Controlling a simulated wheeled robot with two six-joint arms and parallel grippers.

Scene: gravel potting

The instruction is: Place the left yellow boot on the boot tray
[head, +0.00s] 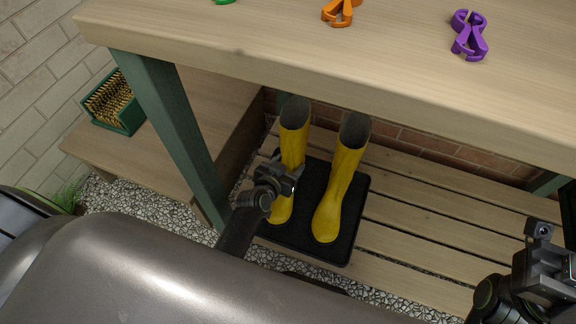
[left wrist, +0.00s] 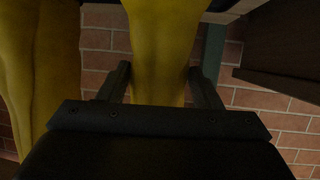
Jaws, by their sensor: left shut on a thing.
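Two yellow boots stand upright on the black boot tray (head: 356,190), under the table. The left yellow boot (head: 293,140) is on the tray's left part, and my left gripper (head: 290,178) is shut on its shaft. In the left wrist view the left boot's shaft (left wrist: 158,45) is between the two fingers. I cannot tell whether its sole fully rests on the tray. The other boot (head: 340,185) stands to its right, apart from it; it also shows in the left wrist view (left wrist: 40,70). My right gripper (head: 548,270) is at the lower right; its fingertips are unclear.
The wooden tabletop (head: 330,65) overhangs the boots, with orange (head: 341,12) and purple (head: 469,36) clips on it. A green table leg (head: 170,130) stands left of my left gripper. The slatted shelf (head: 420,215) is clear right of the tray. A brush (head: 114,102) sits on the side bench.

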